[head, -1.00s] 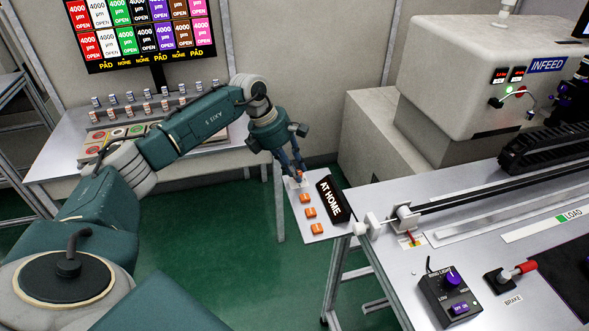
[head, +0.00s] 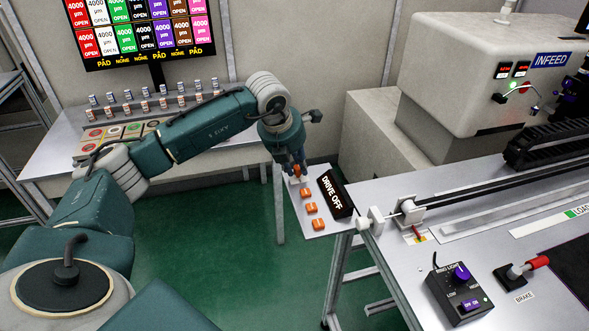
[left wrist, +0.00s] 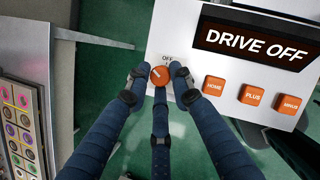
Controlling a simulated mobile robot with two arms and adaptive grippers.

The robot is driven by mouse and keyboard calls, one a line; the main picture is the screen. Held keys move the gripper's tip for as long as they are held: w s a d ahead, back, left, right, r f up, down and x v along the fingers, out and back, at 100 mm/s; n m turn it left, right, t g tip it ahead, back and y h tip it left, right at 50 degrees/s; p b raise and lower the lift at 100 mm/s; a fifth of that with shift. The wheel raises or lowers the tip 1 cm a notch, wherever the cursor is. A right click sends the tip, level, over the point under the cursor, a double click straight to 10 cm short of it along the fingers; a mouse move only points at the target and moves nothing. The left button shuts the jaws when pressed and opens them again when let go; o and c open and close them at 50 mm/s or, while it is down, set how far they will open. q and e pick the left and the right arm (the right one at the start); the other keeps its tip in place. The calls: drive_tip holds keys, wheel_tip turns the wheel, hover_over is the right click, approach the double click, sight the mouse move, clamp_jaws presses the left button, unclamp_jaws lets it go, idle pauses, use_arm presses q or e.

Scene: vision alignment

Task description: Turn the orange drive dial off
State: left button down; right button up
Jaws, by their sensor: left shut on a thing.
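The orange drive dial (left wrist: 160,76) shows in the left wrist view on a white panel (left wrist: 180,20), below the label OFF. Its white mark points to the upper left, toward the label. My left gripper (left wrist: 158,80) is shut on the dial, with blue fingers on both sides and a third below it. In the head view my left gripper (head: 297,172) reaches down to the far end of the panel and mostly hides the dial. The display (head: 334,193) on the panel reads DRIVE OFF. My right gripper is in none of the views.
Orange HOME (left wrist: 214,86), PLUS (left wrist: 252,95) and MINUS (left wrist: 290,104) buttons sit beside the dial. To the right is a bench with a ring light box (head: 457,291) and a red brake lever (head: 537,263). Green floor lies open left of the panel.

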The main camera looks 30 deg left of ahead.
use_arm(q)
drive_tip(key=n, duration=0.1)
drive_tip(key=n+y+b, duration=0.1)
drive_tip(key=n, duration=0.1)
drive_tip(key=n+b, duration=0.1)
drive_tip(key=shift+w+d+r+y, duration=0.3)
drive_tip(key=shift+w+y, duration=0.05)
drive_tip(key=shift+y, duration=0.05)
drive_tip(key=shift+r+n+g+y+b, duration=0.1)
drive_tip(key=shift+n+g+y+b, duration=0.2)
drive_tip(key=shift+n, duration=0.55)
drive_tip(key=shift+r+n+y+b, duration=0.1)
drive_tip(key=shift+n+b, duration=0.25)
drive_tip(key=shift+n, duration=0.5)
drive_tip(key=shift+a, duration=0.1)
drive_tip(key=c, duration=1.6)
unclamp_jaws()
drive_tip(key=shift+o, duration=0.2)
drive_tip(key=shift+f, duration=0.25)
drive_tip(key=v, duration=1.2)
drive_tip(key=shift+w, duration=0.2)
